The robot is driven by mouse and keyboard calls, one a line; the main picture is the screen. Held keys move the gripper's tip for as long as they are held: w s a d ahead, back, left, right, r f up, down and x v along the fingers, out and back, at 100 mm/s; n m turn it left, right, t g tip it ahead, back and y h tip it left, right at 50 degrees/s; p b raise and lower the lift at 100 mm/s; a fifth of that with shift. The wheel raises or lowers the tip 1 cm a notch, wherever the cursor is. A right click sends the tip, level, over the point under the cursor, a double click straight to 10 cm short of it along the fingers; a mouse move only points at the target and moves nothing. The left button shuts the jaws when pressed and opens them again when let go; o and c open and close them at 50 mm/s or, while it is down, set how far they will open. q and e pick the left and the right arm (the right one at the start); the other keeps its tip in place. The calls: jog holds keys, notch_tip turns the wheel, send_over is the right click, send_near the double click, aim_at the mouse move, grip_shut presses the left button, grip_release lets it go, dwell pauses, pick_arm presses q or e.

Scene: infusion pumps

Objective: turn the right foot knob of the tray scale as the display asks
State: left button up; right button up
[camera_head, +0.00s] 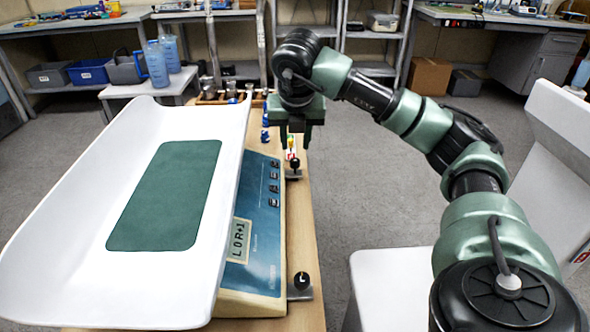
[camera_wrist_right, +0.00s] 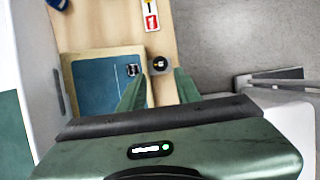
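The tray scale has a white tray (camera_head: 75,230) and a blue panel (camera_head: 262,195). Its display (camera_head: 239,241) appears to read "L0 R+1". A black foot knob (camera_head: 295,164) with a small pale mark is at the panel's far corner; another black knob (camera_head: 302,281) is at the near corner. My right gripper (camera_head: 300,143) points down above the far knob. In the right wrist view the gripper (camera_wrist_right: 160,76) is open, and the far knob (camera_wrist_right: 159,64) shows between and just beyond its fingertips, with no clear contact. My left gripper is out of view.
A green mat (camera_head: 170,195) lies in the tray. A small red-and-white label (camera_wrist_right: 151,17) is on the wooden tabletop beyond the far knob. Blue-capped items and a wooden rack (camera_head: 222,98) stand behind the scale. A white chair-like surface (camera_head: 390,285) is at the right.

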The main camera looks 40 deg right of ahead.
aim_at(295, 160)
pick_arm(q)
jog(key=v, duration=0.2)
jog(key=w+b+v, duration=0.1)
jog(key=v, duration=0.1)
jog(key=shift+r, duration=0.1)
pick_arm(e)
jog(key=x, duration=0.7)
jog(key=shift+d+f, duration=0.1)
jog(key=shift+f, duration=0.2)
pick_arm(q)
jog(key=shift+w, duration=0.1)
pick_arm(e)
grip_shut()
